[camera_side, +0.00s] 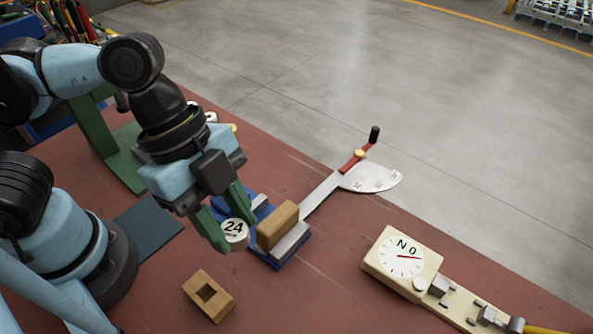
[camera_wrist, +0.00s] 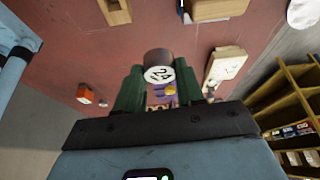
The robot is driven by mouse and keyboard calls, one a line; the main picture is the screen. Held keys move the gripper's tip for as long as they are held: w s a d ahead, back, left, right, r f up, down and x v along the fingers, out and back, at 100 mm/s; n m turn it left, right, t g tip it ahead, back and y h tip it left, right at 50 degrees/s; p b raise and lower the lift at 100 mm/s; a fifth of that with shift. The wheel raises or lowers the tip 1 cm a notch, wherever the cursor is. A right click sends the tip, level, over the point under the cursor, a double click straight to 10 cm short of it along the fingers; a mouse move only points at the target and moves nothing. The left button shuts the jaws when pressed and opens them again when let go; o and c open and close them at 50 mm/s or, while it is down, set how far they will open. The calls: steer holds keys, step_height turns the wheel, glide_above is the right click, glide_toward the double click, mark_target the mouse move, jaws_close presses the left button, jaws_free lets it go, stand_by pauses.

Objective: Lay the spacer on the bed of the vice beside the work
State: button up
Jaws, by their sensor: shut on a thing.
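My gripper (camera_side: 233,222) has green fingers and is shut on a round spacer (camera_side: 235,236) with a white face marked 24. In the wrist view the spacer (camera_wrist: 158,62) sits between the fingertips, its marked face toward the camera. In the side view the vice (camera_side: 292,246) is blue with pale metal parts. The work, a wooden block (camera_side: 277,226), stands in it. The spacer appears just left of the block, overlapping the vice in the picture. I cannot tell whether it touches the bed. The fingers and spacer hide part of the vice.
A wooden block with a square hole (camera_side: 208,296) lies in front of the vice. A cream dial gauge (camera_side: 400,258) lies to the right. A lever with a red arm and black knob (camera_side: 357,158) and a pale scale plate (camera_side: 371,178) stand behind. Red bench top between is clear.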

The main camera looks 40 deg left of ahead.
mark_target(258, 209)
steer(key=shift+s+d+f+m+g, duration=0.1)
steer(key=shift+s+d+m+g, duration=0.05)
steer(key=shift+s+m, duration=0.25)
steer(key=shift+s+d+f+m+g, duration=0.1)
steer(key=shift+s+d+m+g, duration=0.05)
steer(key=shift+s+m, duration=0.2)
steer(key=w+a+f, duration=0.1)
steer(key=w+f, duration=0.1)
steer(key=w, duration=0.1)
steer(key=w+a+f, duration=0.2)
steer(key=w, duration=0.1)
steer(key=w+a+f, duration=0.1)
steer(key=w+f, duration=0.1)
steer(key=w, duration=0.1)
steer(key=shift+w+a+f, duration=0.15)
steer(key=shift+a, duration=0.25)
steer(key=shift+c, duration=0.5)
steer(key=shift+w+a+f, duration=0.3)
steer(key=shift+w+f, duration=0.1)
jaws_close()
steer(key=shift+f, duration=1.9)
steer(key=o, duration=1.1)
jaws_free()
steer(key=shift+d, duration=0.1)
steer(key=shift+o, duration=0.2)
